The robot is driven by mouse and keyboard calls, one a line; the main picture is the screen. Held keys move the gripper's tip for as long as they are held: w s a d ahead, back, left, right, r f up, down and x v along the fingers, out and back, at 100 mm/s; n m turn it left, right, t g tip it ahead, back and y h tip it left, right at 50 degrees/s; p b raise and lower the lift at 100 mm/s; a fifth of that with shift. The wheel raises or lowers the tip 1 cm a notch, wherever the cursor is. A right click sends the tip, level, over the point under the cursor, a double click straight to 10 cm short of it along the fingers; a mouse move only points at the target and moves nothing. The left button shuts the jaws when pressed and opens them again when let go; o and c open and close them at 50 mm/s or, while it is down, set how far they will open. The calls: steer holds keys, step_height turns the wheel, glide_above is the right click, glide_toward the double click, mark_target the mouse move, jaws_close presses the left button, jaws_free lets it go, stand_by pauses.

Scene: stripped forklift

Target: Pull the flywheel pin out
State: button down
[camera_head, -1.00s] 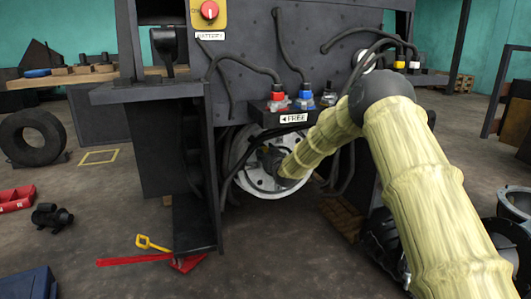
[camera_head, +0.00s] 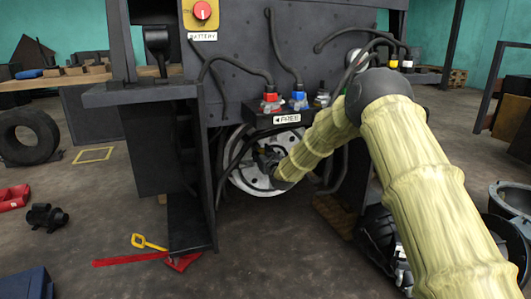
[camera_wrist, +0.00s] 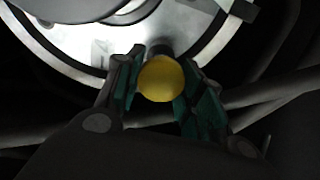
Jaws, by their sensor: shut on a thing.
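The flywheel (camera_head: 247,178) is a pale metal disc low in the forklift's open front, under the FREE label. Its bright rim also fills the top of the wrist view (camera_wrist: 75,55). The flywheel pin shows as a round yellow knob (camera_wrist: 161,79) in the wrist view, just in front of the rim. My gripper (camera_wrist: 158,88) has its green-padded fingers on both sides of the knob and is shut on it.
Dark cables hang around the flywheel and cross behind my fingers in the wrist view. A dark vertical panel (camera_head: 193,180) stands just left of the flywheel. A yellow-handled tool (camera_head: 147,242) and red parts lie on the floor.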

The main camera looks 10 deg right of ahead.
steer(key=c, duration=0.9)
jaws_free()
steer(key=shift+s+d, duration=0.15)
steer(key=shift+a, duration=0.2)
steer(key=s+d, duration=0.1)
steer(key=s, duration=1)
steer(key=shift+s+d, duration=0.2)
steer(key=shift+s, duration=0.2)
steer(key=shift+f, duration=0.15)
